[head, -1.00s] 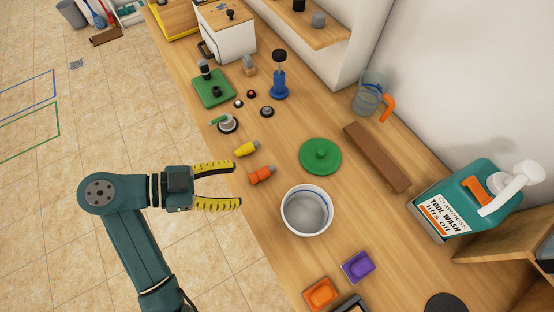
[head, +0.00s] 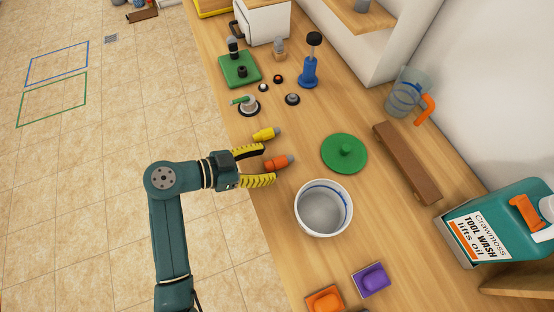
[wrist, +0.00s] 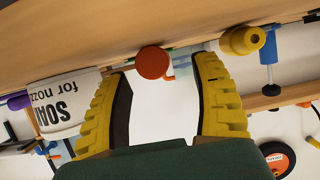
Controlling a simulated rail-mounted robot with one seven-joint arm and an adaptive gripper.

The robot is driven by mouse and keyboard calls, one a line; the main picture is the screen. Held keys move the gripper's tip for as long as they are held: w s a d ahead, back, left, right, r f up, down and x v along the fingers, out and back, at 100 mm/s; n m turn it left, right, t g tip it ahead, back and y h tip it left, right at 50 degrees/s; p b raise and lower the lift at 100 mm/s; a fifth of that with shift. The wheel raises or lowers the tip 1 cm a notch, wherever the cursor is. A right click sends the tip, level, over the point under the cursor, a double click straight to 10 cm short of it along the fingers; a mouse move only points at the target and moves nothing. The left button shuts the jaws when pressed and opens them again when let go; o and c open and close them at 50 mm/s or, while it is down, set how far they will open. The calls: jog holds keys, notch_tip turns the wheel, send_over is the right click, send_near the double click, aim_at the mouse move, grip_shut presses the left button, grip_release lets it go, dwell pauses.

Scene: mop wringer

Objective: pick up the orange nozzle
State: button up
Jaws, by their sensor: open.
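The orange nozzle (head: 277,163) lies on the wooden bench near its left edge, its grey tip pointing right. It also shows end-on as an orange disc in the wrist view (wrist: 153,62), in the gap between the fingers. My gripper (head: 266,165) is open, with its two yellow ridged fingers on either side of the nozzle's orange end in the head view. I cannot tell whether either finger touches it. The yellow nozzle (head: 264,134) lies just beyond the upper finger; it also shows at upper right in the wrist view (wrist: 240,41).
A white bucket (head: 324,209) stands close below the nozzle, near the lower finger. A green round lid (head: 345,153) lies to the right. Orange (head: 325,299) and purple (head: 372,279) blocks sit nearer. Small knobs and a green plate (head: 239,69) lie farther along the bench.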

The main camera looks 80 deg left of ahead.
aim_at(270, 163)
jog(key=x, duration=0.3)
jog(key=shift+w+d, duration=0.1)
jog(key=shift+w, duration=0.3)
grip_shut()
notch_tip(270, 163, up, 10)
jog(key=shift+r+p, duration=0.1)
jog(key=shift+p, duration=0.75)
